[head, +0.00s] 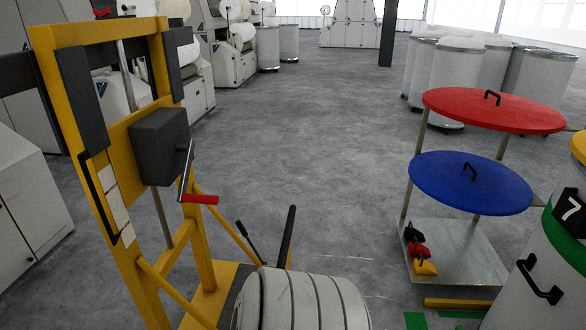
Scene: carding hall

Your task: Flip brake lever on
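A yellow upright frame (147,270) stands at the left with a dark box (160,146) and a crank with a red handle (200,199). Low behind the pale ribbed roll (303,303) are two black levers. The short thin lever (246,241) has a thicker tip and leans to the left. The longer bar (287,236) stands nearly upright, leaning slightly right. I cannot tell which is the brake lever, nor its on or off setting. Neither of my grippers is in view.
A stand with a red disc (494,110), a blue disc (470,184) and a metal base plate (460,262) is at the right. A white drum with a green band (560,248) is at the right edge. The grey floor (320,150) between is clear.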

